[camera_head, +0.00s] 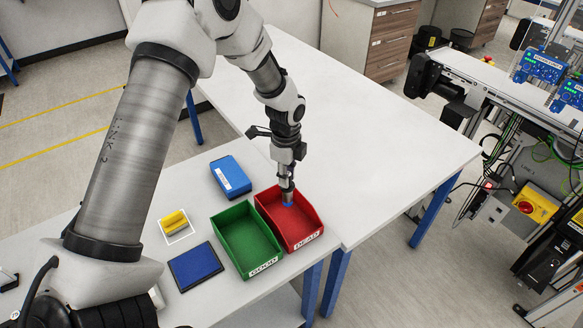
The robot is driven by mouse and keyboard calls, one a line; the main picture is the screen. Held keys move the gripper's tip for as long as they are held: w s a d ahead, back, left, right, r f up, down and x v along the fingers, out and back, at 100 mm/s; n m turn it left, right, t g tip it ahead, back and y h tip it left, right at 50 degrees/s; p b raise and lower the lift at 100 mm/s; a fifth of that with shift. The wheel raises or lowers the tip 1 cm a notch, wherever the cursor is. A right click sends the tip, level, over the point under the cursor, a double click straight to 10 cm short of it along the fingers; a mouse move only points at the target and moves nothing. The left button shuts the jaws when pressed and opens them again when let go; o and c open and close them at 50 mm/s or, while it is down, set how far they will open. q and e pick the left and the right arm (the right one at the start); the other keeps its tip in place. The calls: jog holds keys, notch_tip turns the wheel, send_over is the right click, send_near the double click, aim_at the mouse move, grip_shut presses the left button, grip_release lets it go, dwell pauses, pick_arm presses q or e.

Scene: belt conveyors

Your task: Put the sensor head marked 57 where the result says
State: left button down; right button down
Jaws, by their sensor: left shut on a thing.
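My left gripper (287,190) points down into the red bin (311,226), whose front label reads DEAD. It is shut on a small grey and blue piece (288,203), taken to be the sensor head; its mark cannot be read from here. The piece is low, within the outline of the red bin; whether it touches the floor of the bin I cannot tell. The green bin (243,240), labelled GOOD, stands directly left of the red one and looks empty. My right gripper is not in view.
A blue box (230,177) with a white label lies behind the green bin. A yellow block (174,221) sits on a white-edged square. A flat blue pad (195,266) lies left of the green bin. The white table (370,150) behind is clear. Conveyor equipment (510,95) stands at right.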

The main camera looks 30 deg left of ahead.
aim_at(288, 195)
pick_arm(q)
jog(key=f+b, duration=0.1)
jog(key=f, duration=0.1)
jog(key=f+b, duration=0.2)
jog(key=f, duration=0.1)
jog(key=w+f+b, duration=0.1)
jog(key=f+b, duration=0.1)
jog(key=shift+w+f, duration=0.1)
jog(key=shift+f, duration=0.15)
jog(key=shift+f+b, duration=0.35)
jog(key=shift+b, duration=0.05)
jog(key=shift+s+f, duration=0.1)
jog(key=shift+s, duration=0.35)
jog(key=shift+w, duration=0.15)
jog(key=c, duration=0.9)
grip_release()
jog(key=shift+w+f, duration=0.1)
jog(key=r, duration=1.2)
jog(key=shift+s+r, duration=0.1)
jog(key=shift+s, duration=0.1)
jog(key=shift+w, duration=0.1)
